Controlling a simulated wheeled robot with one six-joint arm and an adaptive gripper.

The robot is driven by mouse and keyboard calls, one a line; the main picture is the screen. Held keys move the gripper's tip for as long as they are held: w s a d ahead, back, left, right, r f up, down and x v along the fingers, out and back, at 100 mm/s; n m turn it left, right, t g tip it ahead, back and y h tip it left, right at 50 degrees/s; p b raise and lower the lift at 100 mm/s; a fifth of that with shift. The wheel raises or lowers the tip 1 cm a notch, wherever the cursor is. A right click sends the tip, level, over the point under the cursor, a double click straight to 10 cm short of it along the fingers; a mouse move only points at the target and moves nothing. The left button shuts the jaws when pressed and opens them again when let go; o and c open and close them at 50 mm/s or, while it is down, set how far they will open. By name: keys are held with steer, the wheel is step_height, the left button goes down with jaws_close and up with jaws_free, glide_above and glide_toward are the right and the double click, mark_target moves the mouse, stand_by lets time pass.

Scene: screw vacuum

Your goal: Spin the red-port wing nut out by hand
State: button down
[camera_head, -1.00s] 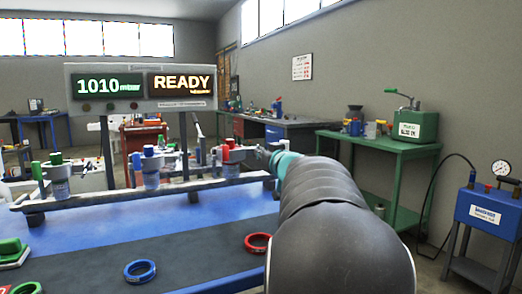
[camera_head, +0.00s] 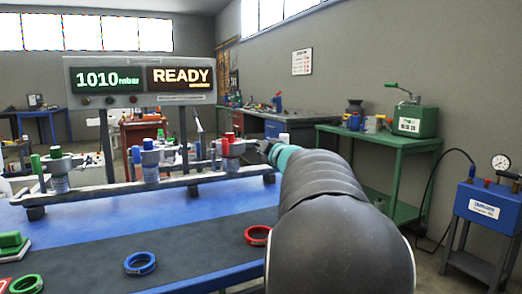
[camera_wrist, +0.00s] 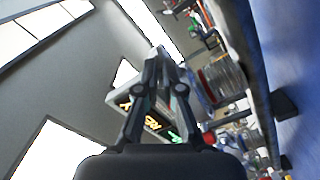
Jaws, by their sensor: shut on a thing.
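The red port (camera_head: 231,147) stands at the right end of the rail, with a red cap on top and a red part at its side. Its wing nut is tiny and mostly hidden at my fingertips. My gripper (camera_head: 263,146) reaches the right side of the red port. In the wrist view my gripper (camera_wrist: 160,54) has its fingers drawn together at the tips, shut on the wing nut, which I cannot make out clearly. A clear body with a red band (camera_wrist: 214,78) shows just right of the fingers there.
A blue port (camera_head: 150,160) and a green port (camera_head: 57,170) stand farther left on the rail (camera_head: 110,190). Blue (camera_head: 140,263), red (camera_head: 257,235) and green (camera_head: 27,285) rings lie on the bench mat. The display (camera_head: 140,80) behind reads 1010 mbar and READY.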

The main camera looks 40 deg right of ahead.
steer(key=shift+n+b, duration=1.25)
steer(key=shift+n, duration=2.55)
steer(key=shift+r, duration=0.1)
steer(key=c, duration=1.3)
jaws_free()
steer(key=shift+w, duration=0.1)
steer(key=v, duration=1.2)
